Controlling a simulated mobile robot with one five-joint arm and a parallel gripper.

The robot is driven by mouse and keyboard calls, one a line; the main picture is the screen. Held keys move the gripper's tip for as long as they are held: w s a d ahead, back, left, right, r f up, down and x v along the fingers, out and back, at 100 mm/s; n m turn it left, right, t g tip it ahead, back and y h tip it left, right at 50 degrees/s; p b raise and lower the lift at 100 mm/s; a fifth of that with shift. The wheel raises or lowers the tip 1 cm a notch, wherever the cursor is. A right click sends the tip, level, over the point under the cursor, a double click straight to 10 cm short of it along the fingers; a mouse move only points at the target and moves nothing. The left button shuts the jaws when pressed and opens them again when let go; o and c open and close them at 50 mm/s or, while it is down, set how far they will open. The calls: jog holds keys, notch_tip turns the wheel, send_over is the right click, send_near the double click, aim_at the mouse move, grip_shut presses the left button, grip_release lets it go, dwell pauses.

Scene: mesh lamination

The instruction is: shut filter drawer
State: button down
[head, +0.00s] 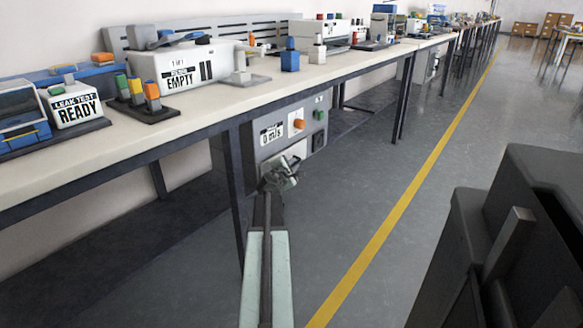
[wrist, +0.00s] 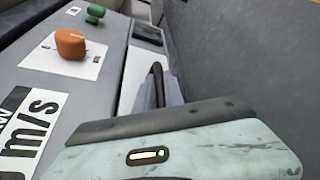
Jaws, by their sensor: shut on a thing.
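The filter drawer (head: 290,153) is a pale part low on the front of a grey cabinet under the bench. It appears to stand out from the cabinet face; how far is hard to tell. My gripper (head: 280,174) is at the drawer's front and is shut on its handle, whose grip is mostly hidden by the jaws. In the wrist view, a dark curved bar (wrist: 156,84) shows beside a pale surface, just beyond my pale green gripper housing. That housing hides the fingertips there.
The grey cabinet (head: 262,153) carries a 0 m/s display (head: 271,133), an orange knob (head: 299,124) and a green knob (head: 318,115). A bench leg (head: 237,200) stands close left of my arm. Open floor (head: 350,190) lies to the right, with a yellow line (head: 410,189).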

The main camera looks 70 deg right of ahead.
jog(key=shift+w+a, duration=0.15)
jog(key=shift+w, duration=0.35)
jog(key=c, duration=1.7)
grip_release()
jog(key=shift+s+a+r, duration=0.15)
jog(key=shift+a, duration=0.25)
jog(key=p+v, duration=0.1)
jog(key=v, duration=0.6)
jog(key=shift+p, duration=0.4)
